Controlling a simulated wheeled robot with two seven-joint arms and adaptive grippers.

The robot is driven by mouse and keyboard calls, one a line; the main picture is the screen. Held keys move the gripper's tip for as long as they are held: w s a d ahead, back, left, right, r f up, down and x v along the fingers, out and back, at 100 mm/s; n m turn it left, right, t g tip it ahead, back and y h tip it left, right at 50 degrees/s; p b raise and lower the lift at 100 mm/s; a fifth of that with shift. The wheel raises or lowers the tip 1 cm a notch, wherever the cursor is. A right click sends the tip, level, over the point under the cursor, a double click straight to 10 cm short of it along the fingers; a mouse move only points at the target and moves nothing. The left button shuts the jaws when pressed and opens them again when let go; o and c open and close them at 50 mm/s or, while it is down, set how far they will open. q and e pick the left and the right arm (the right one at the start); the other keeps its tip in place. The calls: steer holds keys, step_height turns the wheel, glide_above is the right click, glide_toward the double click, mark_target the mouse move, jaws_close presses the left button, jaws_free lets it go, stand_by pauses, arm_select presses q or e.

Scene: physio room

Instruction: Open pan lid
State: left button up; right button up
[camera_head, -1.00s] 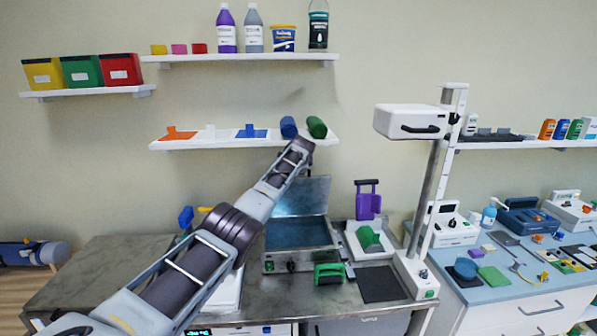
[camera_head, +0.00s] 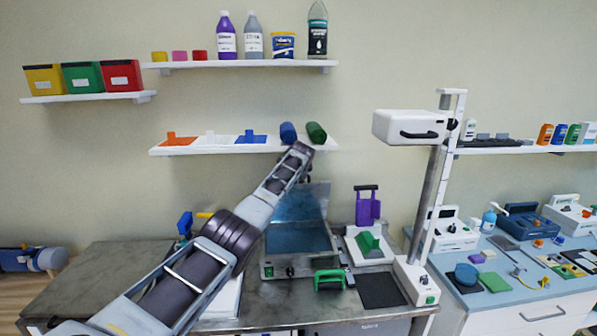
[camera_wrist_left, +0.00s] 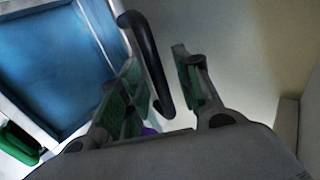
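The pan is a metal box with a blue inside (camera_head: 290,240) on the steel bench. Its front wall (camera_head: 283,268) has dark knobs. Its lid (camera_head: 316,200) stands raised at the back, partly behind my left arm. In the left wrist view the blue inside (camera_wrist_left: 55,60) and metal rim are at the left. My left gripper (camera_wrist_left: 153,58) is open, with a black curved handle (camera_wrist_left: 145,45) passing between its fingers; I cannot tell whether they touch it. In the head view its fingers are hidden at the arm's far end, in front of the shelf. My right gripper is not in view.
A green handled object (camera_head: 329,279) lies in front of the pan. A purple holder (camera_head: 367,207), a white tray with a green block (camera_head: 369,243) and a dark mat (camera_head: 382,290) are to the right. A shelf (camera_head: 215,148) with blue and green rolls is above. A white-headed stand (camera_head: 410,126) rises at right.

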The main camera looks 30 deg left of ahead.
arm_select(q)
steer(key=shift+s+r, duration=0.1)
steer(key=v, duration=1.1)
steer(key=shift+s+d, duration=0.15)
steer(key=shift+d, duration=0.05)
stand_by(0.8)
steer(key=shift+r, duration=0.1)
stand_by(0.4)
